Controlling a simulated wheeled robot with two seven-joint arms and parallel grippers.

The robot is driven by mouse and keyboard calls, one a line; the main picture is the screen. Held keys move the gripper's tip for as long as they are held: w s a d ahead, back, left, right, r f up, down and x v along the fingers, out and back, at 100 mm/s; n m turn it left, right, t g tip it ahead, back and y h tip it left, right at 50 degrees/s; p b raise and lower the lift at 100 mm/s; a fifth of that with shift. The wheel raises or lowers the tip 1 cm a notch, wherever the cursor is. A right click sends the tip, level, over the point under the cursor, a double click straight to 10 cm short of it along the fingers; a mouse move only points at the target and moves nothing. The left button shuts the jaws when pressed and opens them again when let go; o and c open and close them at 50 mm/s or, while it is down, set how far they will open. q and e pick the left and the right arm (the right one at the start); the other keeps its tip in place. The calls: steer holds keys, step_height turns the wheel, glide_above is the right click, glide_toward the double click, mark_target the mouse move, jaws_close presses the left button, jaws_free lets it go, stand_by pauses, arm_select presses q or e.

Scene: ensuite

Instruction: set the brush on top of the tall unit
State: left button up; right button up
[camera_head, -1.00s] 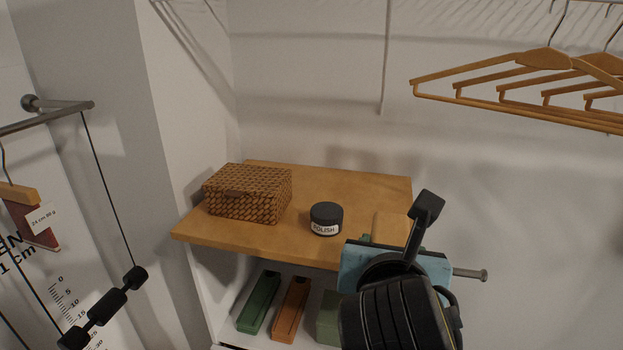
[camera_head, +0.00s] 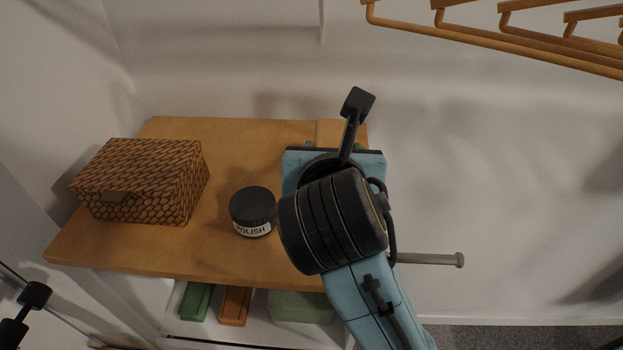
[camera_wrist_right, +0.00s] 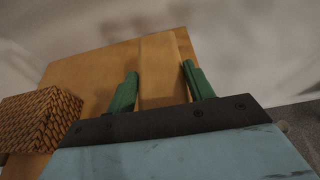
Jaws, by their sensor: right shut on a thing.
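The tall unit has a wooden top (camera_head: 225,135), seen from above. My right gripper (camera_head: 333,146) is over its right back part, and my wrist hides much of it. In the right wrist view, the green fingers of my right gripper (camera_wrist_right: 160,70) are shut on the brush, whose plain wooden block (camera_wrist_right: 158,88) lies between them. A small part of the brush (camera_head: 329,129) shows beyond the gripper in the head view. The bristles are hidden. I cannot tell whether the brush touches the top. My left gripper is not in view.
A woven basket (camera_head: 145,180) stands on the left of the top, also in the right wrist view (camera_wrist_right: 38,122). A black polish jar (camera_head: 253,212) stands close left of my wrist. A rod (camera_head: 430,259) sticks out right of the unit.

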step_height(320, 180, down, 3)
steer(key=shift+d+f, duration=0.1)
step_height(320, 180, down, 4)
steer(key=shift+f, duration=0.15)
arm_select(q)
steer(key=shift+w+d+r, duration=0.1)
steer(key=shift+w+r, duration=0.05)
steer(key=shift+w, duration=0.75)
arm_select(e)
steer(key=shift+w, duration=0.1)
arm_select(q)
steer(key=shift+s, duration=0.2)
arm_select(e)
steer(key=shift+f, duration=0.1)
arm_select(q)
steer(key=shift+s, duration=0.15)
arm_select(e)
steer(key=o, duration=1)
